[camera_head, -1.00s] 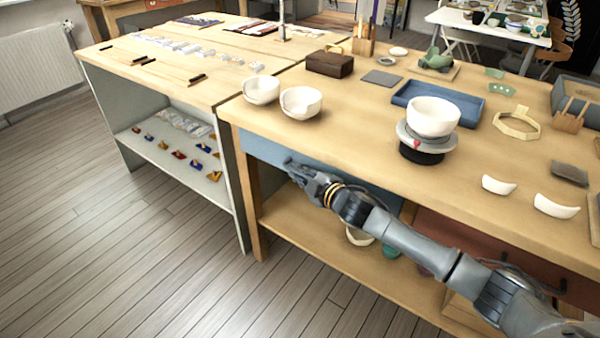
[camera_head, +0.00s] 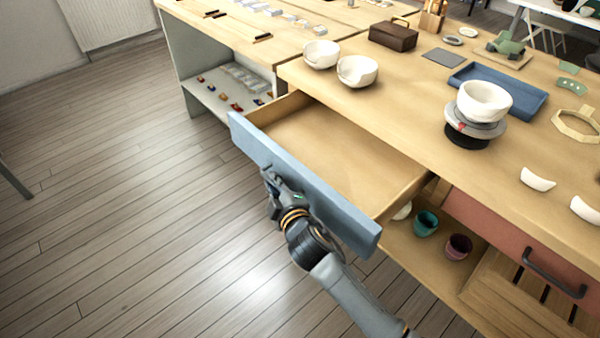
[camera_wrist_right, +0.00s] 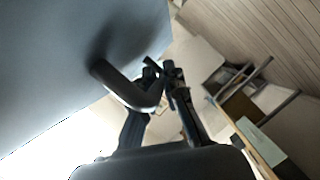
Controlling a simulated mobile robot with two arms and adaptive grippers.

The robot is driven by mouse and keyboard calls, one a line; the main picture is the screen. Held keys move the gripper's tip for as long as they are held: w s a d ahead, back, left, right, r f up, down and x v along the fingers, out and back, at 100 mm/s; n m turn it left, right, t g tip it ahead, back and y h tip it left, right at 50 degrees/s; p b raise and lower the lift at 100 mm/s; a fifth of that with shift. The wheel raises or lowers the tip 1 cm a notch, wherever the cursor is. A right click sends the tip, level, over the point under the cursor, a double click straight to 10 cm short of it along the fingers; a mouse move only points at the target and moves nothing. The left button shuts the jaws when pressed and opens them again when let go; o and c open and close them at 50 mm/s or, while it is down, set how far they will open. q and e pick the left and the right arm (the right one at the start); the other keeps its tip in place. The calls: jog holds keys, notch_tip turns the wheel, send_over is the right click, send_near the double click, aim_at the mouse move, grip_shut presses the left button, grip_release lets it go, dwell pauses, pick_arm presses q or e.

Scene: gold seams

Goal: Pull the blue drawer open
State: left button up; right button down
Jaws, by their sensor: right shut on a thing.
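The blue drawer (camera_head: 335,205) stands pulled well out from under the wooden worktable, and its bare wooden inside (camera_head: 335,150) shows empty. My right gripper (camera_head: 270,180) is at the outer face of the blue front, left of its middle. In the right wrist view the fingers (camera_wrist_right: 160,85) are closed around the dark bar handle (camera_wrist_right: 125,88) on the blue face (camera_wrist_right: 60,60). In the head view the gripper hides the handle. My left gripper is not in view.
A red drawer (camera_head: 520,250) with a dark handle is closed at the right. Cups (camera_head: 426,223) stand on the shelf below. White bowls (camera_head: 357,71), a blue tray (camera_head: 500,88) and a bowl on a turntable (camera_head: 484,100) are on the tabletop. The floor in front is clear.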

jog(key=shift+s+a, duration=0.9)
jog(key=shift+a, duration=0.25)
jog(key=c, duration=1.4)
grip_release()
jog(key=v, duration=1.2)
